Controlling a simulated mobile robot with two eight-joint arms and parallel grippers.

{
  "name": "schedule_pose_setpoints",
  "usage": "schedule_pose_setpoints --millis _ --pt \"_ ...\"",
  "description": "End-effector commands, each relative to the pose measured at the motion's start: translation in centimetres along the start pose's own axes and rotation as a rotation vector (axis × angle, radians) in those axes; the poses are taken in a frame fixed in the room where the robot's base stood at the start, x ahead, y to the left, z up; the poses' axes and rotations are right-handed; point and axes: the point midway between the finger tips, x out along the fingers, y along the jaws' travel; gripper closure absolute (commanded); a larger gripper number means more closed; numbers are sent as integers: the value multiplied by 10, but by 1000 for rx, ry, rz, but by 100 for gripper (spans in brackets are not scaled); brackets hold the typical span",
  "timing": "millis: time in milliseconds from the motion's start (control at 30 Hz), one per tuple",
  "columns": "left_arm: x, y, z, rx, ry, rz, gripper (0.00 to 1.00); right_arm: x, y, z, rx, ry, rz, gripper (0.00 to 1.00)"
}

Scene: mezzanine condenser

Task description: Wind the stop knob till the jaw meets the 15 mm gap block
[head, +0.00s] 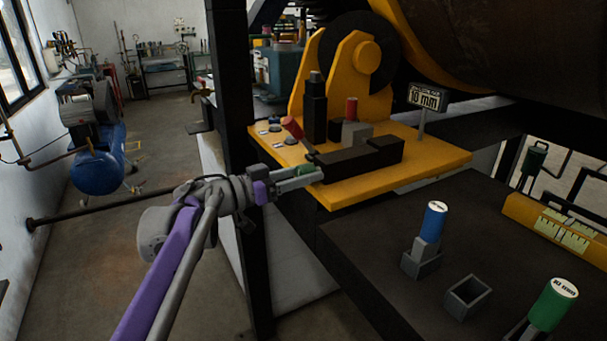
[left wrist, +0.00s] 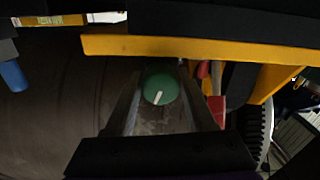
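The stop's black jaw body (head: 365,160) sits on a yellow plate (head: 430,163). A grey block with a red handle (head: 351,108) stands behind it, partly hidden; I cannot tell whether they touch. The green stop knob (head: 303,170) is at the body's left end. In the left wrist view the knob (left wrist: 160,88) faces me with a white pointer mark tilted near vertical. My left gripper (head: 308,174) reaches it, one finger on each side. Whether the fingers press on the knob is unclear. My right gripper is out of view.
A sign (head: 426,97) seems to read 10 mm. On the dark bench, a blue-topped block (head: 433,222) and a green-topped block (head: 553,304) stand in holders beside an empty holder (head: 467,297). A black post (head: 235,120) rises close behind my left arm.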

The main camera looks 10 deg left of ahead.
Motion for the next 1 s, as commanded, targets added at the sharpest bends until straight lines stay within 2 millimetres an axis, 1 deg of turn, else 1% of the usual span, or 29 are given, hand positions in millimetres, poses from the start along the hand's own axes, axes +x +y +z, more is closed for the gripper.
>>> schedule_pose_setpoints --millis 33,167,200,267,300,467,667,1000 --pt "0 0 0 0 0 0 56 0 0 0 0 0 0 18" --pt "0 0 0 0 0 0 79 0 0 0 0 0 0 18" --pt "0 0 0 0 0 0 87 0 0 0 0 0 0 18" --pt "0 0 0 0 0 0 97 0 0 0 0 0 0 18" --pt "0 0 0 0 0 0 100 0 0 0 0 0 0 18" --pt "0 0 0 9 0 0 100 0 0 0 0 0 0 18" --pt "0 0 0 73 2 0 100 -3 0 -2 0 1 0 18" --pt "0 0 0 315 7 1 100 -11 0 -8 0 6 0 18"
